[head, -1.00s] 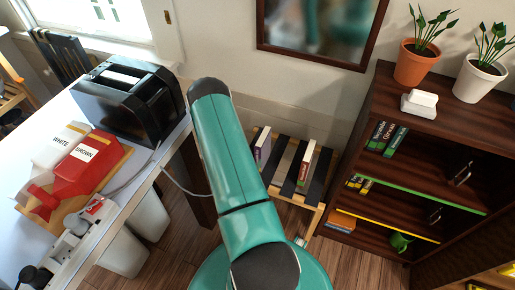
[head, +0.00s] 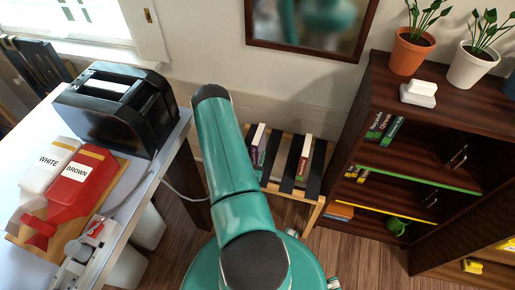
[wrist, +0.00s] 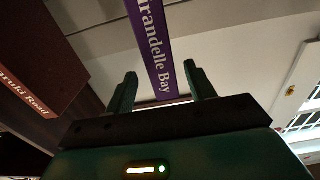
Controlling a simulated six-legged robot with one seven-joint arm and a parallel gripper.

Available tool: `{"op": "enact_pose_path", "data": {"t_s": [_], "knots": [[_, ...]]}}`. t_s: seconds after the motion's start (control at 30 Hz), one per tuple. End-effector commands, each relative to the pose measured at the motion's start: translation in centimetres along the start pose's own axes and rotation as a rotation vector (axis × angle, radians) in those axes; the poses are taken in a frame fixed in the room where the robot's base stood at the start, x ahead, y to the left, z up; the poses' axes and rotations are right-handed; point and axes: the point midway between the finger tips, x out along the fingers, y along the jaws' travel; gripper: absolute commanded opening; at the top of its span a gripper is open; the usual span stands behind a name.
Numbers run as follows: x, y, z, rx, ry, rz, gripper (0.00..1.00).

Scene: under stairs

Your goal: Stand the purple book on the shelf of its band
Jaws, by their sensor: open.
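The purple book (wrist: 156,50) shows in the wrist view with its spine lettering "…irandelle Bay". It lies between the two spread fingers of my gripper (wrist: 161,86), with gaps at both sides. My gripper is open; it is hidden in the head view. In the head view a book with a purplish spine (head: 257,152) stands at the left of a low slatted stand (head: 316,187). The tall bookcase (head: 366,103) at the right has a green band (head: 420,178) and a yellow band (head: 385,213) on its shelf edges. I see no purple band.
A brown book (wrist: 35,65) is left of the purple one. Another book (head: 304,156) stands on the stand's right. Green books (head: 384,128) are on the bookcase's upper shelf. A desk with a black toaster-like box (head: 118,108) stands left. Plants (head: 411,50) top the bookcase.

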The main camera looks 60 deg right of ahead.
Motion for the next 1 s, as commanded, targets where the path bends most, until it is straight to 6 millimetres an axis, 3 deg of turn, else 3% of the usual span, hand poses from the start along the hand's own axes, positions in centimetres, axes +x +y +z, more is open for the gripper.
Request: {"op": "enact_pose_path", "data": {"t_s": [0.23, 0.5, 0.77, 1.0], "knots": [[2.2, -0.1, -0.1, 0.001, 0.001, 0.002, 0.55], [5.9, -0.6, -0.1, 0.002, 0.002, 0.001, 0.55], [6.2, -0.7, -0.1, 0.000, 0.000, 0.000, 0.55], [6.2, -0.7, -0.1, 0.000, 0.000, 0.000, 0.09]]}}
